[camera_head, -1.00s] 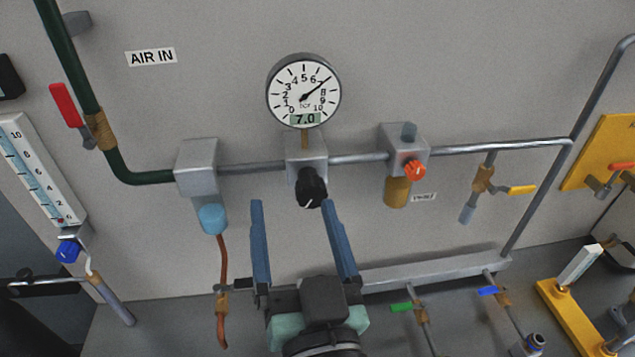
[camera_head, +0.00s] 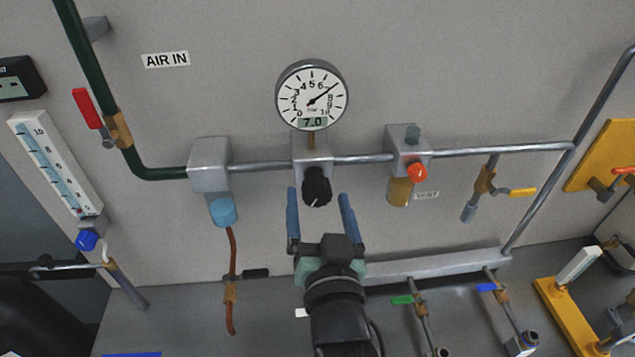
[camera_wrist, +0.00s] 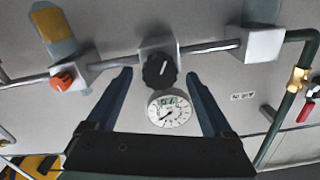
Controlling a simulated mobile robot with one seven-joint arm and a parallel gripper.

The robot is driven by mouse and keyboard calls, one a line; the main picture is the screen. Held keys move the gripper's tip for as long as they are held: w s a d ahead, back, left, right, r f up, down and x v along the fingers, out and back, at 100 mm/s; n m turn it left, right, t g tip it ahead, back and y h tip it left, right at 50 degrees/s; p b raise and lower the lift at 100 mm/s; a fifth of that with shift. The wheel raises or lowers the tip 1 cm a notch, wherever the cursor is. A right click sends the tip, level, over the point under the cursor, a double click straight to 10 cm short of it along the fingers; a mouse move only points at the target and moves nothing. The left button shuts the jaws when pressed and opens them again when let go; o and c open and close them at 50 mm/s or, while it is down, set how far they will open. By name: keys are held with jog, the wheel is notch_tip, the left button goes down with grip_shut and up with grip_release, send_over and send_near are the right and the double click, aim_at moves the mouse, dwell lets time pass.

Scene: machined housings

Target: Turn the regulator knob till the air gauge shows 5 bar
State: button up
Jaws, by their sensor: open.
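The air gauge (camera_head: 312,95) is a round white dial with a small readout of 7.0, and its needle points up and right near 7. It also shows, upside down, in the wrist view (camera_wrist: 169,110). The black regulator knob (camera_head: 316,187) sits on a grey block just below the gauge. It also shows in the wrist view (camera_wrist: 160,70), with a pale line on its face. My gripper (camera_head: 319,192) is open and empty, its two blue fingers pointing at the knob from in front. In the wrist view the knob lies between the fingertips, with no contact visible.
A grey filter block with a blue bowl (camera_head: 223,210) is left of the regulator. A block with an orange knob (camera_head: 417,173) and amber bowl is to the right. A horizontal pipe (camera_head: 262,168) joins them. A red valve handle (camera_head: 86,108) is at upper left. A grey rail (camera_head: 430,267) runs below.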

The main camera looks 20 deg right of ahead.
jog(key=shift+p+x, duration=0.3)
jog(key=shift+x, duration=1)
grip_shut()
jog(key=shift+n, duration=0.3)
jog(key=shift+f+n+b, duration=0.1)
jog(key=shift+n+b, duration=0.75)
jog(key=shift+n, duration=0.15)
jog(key=n+b, duration=0.1)
jog(key=n, duration=0.2)
jog(key=shift+n+b, duration=0.3)
jog(key=n+b, duration=0.1)
jog(key=n, duration=0.4)
jog(key=shift+n+b, duration=0.3)
jog(key=shift+n, duration=0.1)
